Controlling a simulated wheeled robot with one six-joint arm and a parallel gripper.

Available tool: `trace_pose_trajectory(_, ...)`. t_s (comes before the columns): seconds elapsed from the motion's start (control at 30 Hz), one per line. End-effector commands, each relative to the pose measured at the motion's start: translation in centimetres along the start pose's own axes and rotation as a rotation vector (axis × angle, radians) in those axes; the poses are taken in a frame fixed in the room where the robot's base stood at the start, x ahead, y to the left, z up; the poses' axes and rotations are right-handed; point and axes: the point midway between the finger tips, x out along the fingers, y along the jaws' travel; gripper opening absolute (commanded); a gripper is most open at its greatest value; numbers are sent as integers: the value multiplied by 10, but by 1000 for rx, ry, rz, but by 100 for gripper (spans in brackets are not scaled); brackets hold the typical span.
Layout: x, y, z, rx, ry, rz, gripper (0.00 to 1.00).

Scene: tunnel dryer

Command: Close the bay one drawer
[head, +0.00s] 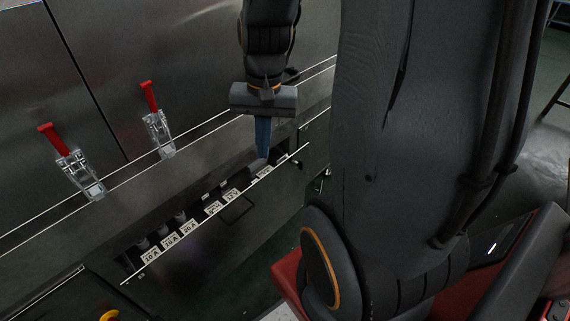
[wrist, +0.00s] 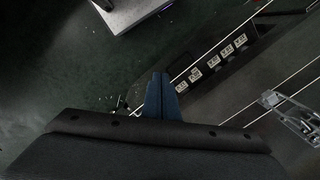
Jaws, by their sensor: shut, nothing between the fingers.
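The drawer (head: 205,240), a metal-fronted one, stands open from the dryer's lower side in the head view. It holds a row of labelled compartments, some marked with amp values, and a thin dark handle (head: 238,211) is on its front. The labels also show on the drawer in the wrist view (wrist: 212,60). My gripper (head: 261,160) is shut and empty, its blue fingers pointing down at the drawer's right part. In the wrist view the closed fingertips (wrist: 160,78) are beside the label row. I cannot tell whether they touch the drawer.
Two red-handled toggle clamps (head: 74,162) (head: 157,122) stand on the ledge above the drawer. A dark panel edge with a yellow part (head: 110,315) is at the lower left. A pale-topped box (wrist: 130,12) stands on the green floor, which is otherwise open in the wrist view.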

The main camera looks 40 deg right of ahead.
Motion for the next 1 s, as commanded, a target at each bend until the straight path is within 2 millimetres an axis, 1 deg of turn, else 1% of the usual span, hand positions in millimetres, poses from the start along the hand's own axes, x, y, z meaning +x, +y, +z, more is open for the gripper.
trace_pose_trajectory(0.03, -5, 2, 8, -61, 4, 7, 0)
trace_pose_trajectory(0.2, -14, 9, 29, -242, 5, 35, 0)
trace_pose_trajectory(0.5, -24, 21, 55, -475, 5, 73, 0)
trace_pose_trajectory(0.77, -6, 14, 30, -155, 6, 14, 0)
trace_pose_trajectory(0.87, 2, 12, 17, -6, 6, -11, 0)
trace_pose_trajectory(1.0, 17, 11, -5, 259, 4, -53, 0)
